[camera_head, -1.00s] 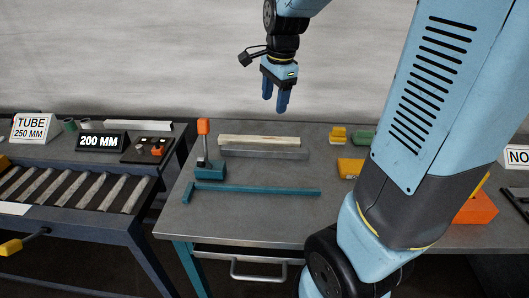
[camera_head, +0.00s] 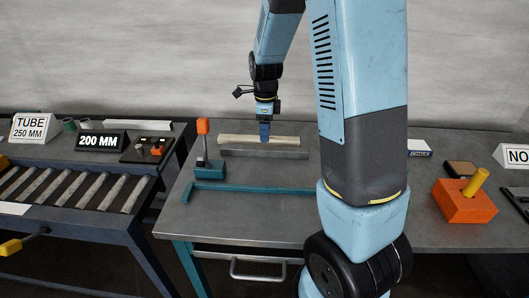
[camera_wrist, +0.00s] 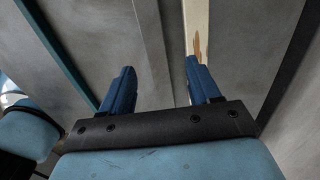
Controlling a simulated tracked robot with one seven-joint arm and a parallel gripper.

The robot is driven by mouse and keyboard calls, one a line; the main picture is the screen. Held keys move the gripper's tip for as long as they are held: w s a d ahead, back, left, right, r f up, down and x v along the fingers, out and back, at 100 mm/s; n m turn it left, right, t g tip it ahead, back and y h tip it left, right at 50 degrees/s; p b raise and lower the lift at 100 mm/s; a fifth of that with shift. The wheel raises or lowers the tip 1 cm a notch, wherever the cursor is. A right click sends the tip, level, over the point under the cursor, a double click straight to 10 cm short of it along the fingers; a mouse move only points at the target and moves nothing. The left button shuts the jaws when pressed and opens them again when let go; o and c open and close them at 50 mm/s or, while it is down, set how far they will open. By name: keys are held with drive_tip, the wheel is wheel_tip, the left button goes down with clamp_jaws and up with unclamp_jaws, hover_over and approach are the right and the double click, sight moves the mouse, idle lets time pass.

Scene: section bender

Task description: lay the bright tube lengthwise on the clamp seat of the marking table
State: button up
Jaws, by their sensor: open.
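My gripper (camera_head: 265,139) points down over the pale wooden strip and the grey bar on the marking table (camera_head: 235,222). In the wrist view my gripper (camera_wrist: 160,68) is open and empty. The long grey bar (camera_head: 272,154) runs between its fingers in that view, and its height above the bar is unclear. A teal clamp block (camera_head: 210,170) with an upright orange handle stands left of the bar. I cannot tell which piece is the bright tube. The grey bar and a light grey length (camera_head: 150,125) at the back of the left table are candidates.
The wooden strip (camera_head: 230,139) lies behind the grey bar; a teal straightedge (camera_head: 245,188) lies in front. Left are a roller table (camera_head: 75,190) and a 200 MM sign (camera_head: 100,141). Right is an orange block (camera_head: 463,203) with a yellow peg. My arm hides the middle right.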

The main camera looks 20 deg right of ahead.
sight(264, 148)
drive_tip(key=shift+s+a+f, duration=0.1)
drive_tip(key=shift+a+f, duration=0.05)
drive_tip(key=shift+f, duration=1.7)
drive_tip(key=shift+s+a+f, duration=0.1)
drive_tip(key=shift+f, duration=1.75)
clamp_jaws()
